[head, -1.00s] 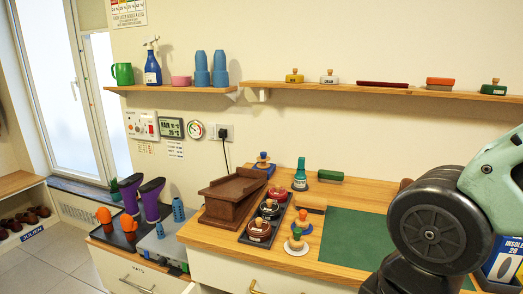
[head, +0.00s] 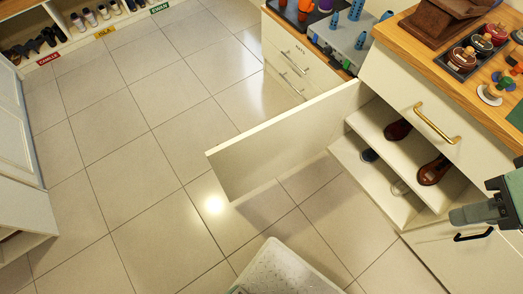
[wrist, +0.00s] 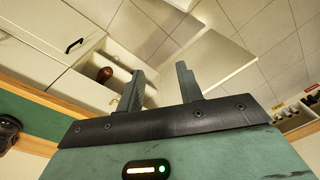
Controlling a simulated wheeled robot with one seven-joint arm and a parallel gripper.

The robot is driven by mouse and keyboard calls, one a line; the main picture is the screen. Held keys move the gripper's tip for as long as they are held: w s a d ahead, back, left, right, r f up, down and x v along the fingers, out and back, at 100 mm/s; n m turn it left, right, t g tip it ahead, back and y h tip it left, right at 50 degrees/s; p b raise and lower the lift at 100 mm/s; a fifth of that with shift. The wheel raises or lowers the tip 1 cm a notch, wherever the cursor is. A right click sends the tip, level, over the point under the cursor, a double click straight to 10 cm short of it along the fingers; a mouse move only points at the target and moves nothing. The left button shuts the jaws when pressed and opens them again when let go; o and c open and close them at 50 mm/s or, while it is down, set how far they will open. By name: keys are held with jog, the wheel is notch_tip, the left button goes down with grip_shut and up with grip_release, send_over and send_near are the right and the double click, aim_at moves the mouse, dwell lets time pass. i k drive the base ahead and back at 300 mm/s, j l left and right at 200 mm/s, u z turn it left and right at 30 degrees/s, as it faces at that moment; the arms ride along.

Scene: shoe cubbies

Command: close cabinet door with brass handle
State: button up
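The cabinet door (head: 285,140) is a plain cream panel standing wide open, swung out to the left of its cabinet. Its visible face bears no handle; its other face is hidden. A brass handle (head: 437,122) sits on the drawer front above the open cabinet (head: 400,205). In the wrist view the open door (wrist: 215,55) lies beyond my fingertips, to the upper right. My gripper (wrist: 160,82) is open and empty, its fingers apart. In the head view my gripper (head: 470,214) is at the right edge, right of the open cabinet and apart from the door.
Dark and brown shoes (head: 433,171) lie on the cabinet's shelves. A front with a black handle (head: 473,237) is at the lower right. The tiled floor (head: 130,170) left of the door is clear.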

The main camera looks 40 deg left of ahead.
aim_at(244, 163)
jog(key=k+j+z, duration=0.15)
jog(key=j, duration=0.3)
jog(key=k+j+z, duration=0.1)
jog(key=j, duration=0.4)
jog(key=k+j+z, duration=0.15)
jog(key=j, duration=0.3)
jog(key=k+j+z, duration=0.15)
jog(key=j, duration=0.25)
jog(key=k+j+z, duration=0.1)
jog(key=k+j, duration=0.15)
jog(key=j, duration=0.2)
jog(key=k+j+z, duration=0.15)
jog(key=j, duration=0.45)
jog(key=k+j+z, duration=0.1)
jog(key=j, duration=0.3)
jog(key=k+j+z, duration=0.1)
jog(key=j, duration=0.35)
jog(key=k+j, duration=0.1)
jog(key=j, duration=0.3)
jog(key=k+z, duration=0.1)
